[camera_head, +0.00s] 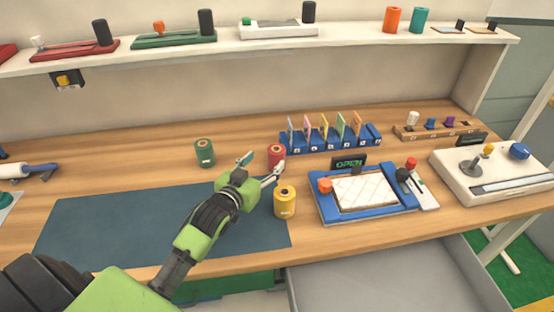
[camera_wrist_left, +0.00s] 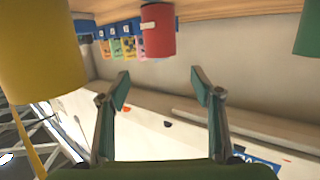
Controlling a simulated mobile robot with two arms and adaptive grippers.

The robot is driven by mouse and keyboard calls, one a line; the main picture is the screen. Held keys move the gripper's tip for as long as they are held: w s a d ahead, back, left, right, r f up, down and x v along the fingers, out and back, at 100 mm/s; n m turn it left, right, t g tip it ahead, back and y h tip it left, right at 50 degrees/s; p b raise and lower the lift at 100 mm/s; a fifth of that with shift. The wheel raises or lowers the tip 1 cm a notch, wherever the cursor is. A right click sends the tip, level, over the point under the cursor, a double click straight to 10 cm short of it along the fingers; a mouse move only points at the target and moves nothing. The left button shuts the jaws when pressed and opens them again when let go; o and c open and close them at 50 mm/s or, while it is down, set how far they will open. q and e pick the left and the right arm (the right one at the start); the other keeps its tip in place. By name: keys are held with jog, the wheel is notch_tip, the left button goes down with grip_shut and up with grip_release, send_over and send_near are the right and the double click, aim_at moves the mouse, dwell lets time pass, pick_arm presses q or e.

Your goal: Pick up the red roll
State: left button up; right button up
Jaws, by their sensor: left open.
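The red roll (camera_head: 276,154) stands on the wooden table between a green roll (camera_head: 204,153) and a yellow roll (camera_head: 285,202). My left gripper (camera_head: 262,166) is open and empty in front of the red roll, with one fingertip partly covering the roll's lower part. In the left wrist view, the red roll (camera_wrist_left: 158,32) appears beyond the spread fingertips of the left gripper (camera_wrist_left: 160,86), apart from them. The yellow roll (camera_wrist_left: 40,60) is large at the left there, and part of the green roll (camera_wrist_left: 308,30) shows at the right edge. My right gripper is not in view.
A blue card rack (camera_head: 330,140) stands behind the red roll. A blue-framed tray device (camera_head: 368,192) with an "OPEN" sign is to the right. A dark mat (camera_head: 120,225) covers the front left of the table. A shelf (camera_head: 290,48) runs above the back.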

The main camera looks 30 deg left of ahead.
aim_at(275, 150)
pick_arm(q)
jog(key=w, duration=0.2)
jog(key=w+f, duration=0.1)
jog(key=w, duration=0.2)
jog(key=shift+a, duration=0.15)
jog(key=w, duration=0.1)
jog(key=w+f+p, duration=0.1)
jog(key=w, duration=0.1)
jog(key=shift+w+a, duration=0.15)
jog(key=shift+w, duration=0.1)
jog(key=shift+w+f+p, duration=0.25)
jog(key=shift+w+p, duration=0.05)
jog(key=shift+w, duration=0.25)
jog(key=shift+c, duration=0.4)
jog(key=shift+r, duration=0.1)
jog(key=c, duration=1.3)
jog(key=shift+c, duration=0.2)
